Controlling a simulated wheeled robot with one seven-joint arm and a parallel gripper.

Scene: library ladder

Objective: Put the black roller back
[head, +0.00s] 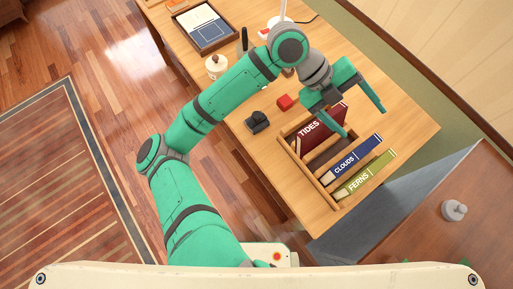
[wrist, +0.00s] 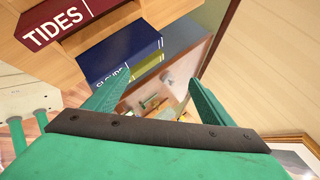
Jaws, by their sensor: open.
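A small black object (head: 257,121) sits on the wooden desk, left of the book rack; it may be the black roller, but its shape is too small to tell. My gripper (head: 357,108) is open and empty, above the desk at the right end of the book rack, well to the right of the black object. In the wrist view my gripper (wrist: 150,92) has its fingers spread wide with nothing between them. The black object does not show in the wrist view.
The wooden rack (head: 294,152) holds red TIDES (head: 321,126), blue CLOUDS (head: 352,160) and green FERNS (head: 365,176) books. A red block (head: 285,102), white jar (head: 216,66) and dark tray (head: 233,37) are on the desk. A grey knob (head: 454,210) stands on a brown surface.

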